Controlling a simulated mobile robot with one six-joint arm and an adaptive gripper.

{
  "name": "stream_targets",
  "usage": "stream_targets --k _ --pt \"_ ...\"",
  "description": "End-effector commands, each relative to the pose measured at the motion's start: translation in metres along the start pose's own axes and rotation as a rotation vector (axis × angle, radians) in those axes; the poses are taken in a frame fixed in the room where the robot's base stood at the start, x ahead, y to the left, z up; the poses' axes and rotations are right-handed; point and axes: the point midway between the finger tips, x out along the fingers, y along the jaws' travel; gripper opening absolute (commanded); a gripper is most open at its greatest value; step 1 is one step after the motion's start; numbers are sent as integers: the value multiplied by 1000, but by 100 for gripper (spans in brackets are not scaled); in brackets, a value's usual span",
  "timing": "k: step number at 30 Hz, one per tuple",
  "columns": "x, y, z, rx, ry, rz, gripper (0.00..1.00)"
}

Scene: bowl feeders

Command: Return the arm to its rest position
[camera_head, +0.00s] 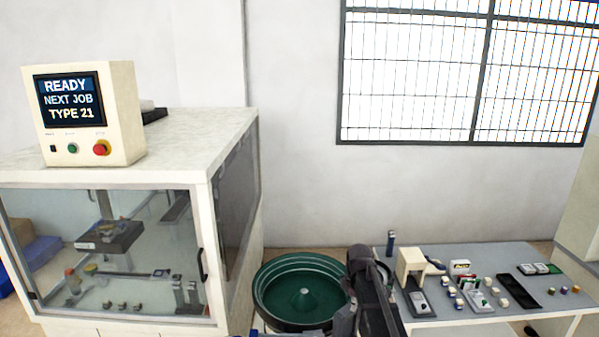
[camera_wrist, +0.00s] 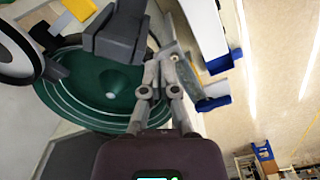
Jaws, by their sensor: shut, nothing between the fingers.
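My arm (camera_head: 372,288) shows at the bottom middle of the head view, just right of the green bowl feeder (camera_head: 268,290) and overlapping its right edge in the picture. My gripper (camera_wrist: 168,50) shows in the middle of the wrist view. Its fingers are together and hold nothing. The green bowl (camera_wrist: 75,98) appears behind and left of the fingers in the wrist view. I cannot judge the distance between the fingers and the bowl.
A glass-fronted cabinet (camera_head: 232,215) stands left of the bowl. A control box (camera_head: 122,120) on it reads "READY NEXT JOB TYPE 21". To the right, a grey table (camera_head: 445,258) carries several small parts, a black tray (camera_head: 520,292) and a cream block-shaped fixture (camera_head: 410,262).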

Motion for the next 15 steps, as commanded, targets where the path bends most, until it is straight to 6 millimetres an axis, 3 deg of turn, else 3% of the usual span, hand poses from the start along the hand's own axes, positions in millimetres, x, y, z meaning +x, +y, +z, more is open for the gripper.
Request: stream_targets --k 1,15 --pt "12 -19 10 65 0 0 0" --pt "60 -126 65 722 -4 -3 0"
